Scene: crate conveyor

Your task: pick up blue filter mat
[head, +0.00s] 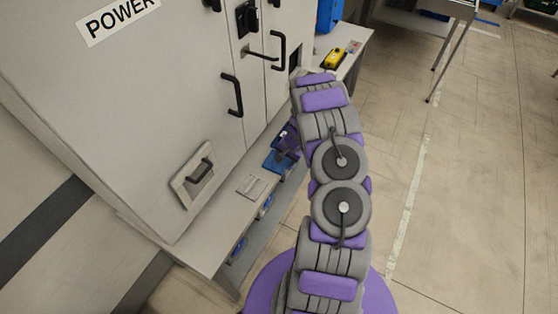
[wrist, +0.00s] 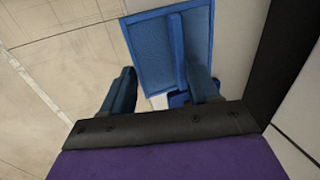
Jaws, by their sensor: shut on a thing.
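The blue filter mat (head: 273,162) is a flat mesh panel with a solid blue frame and a raised bar across it. In the head view it shows at the ledge in front of the grey cabinet, partly hidden by my gripper (head: 287,143). In the wrist view the mat (wrist: 152,48) lies ahead of my gripper (wrist: 163,80). My two dark blue fingers stand at its near end, shut on it. The exact contact is hidden, and I cannot tell whether the mat touches the ledge.
The grey cabinet (head: 150,100) with black handles stands close on the left. A grey plate (head: 251,187) lies on the ledge (head: 215,235). A yellow and black device (head: 335,60) sits farther back. Blue items (head: 266,205) show below the ledge. Open floor (head: 460,190) lies to the right.

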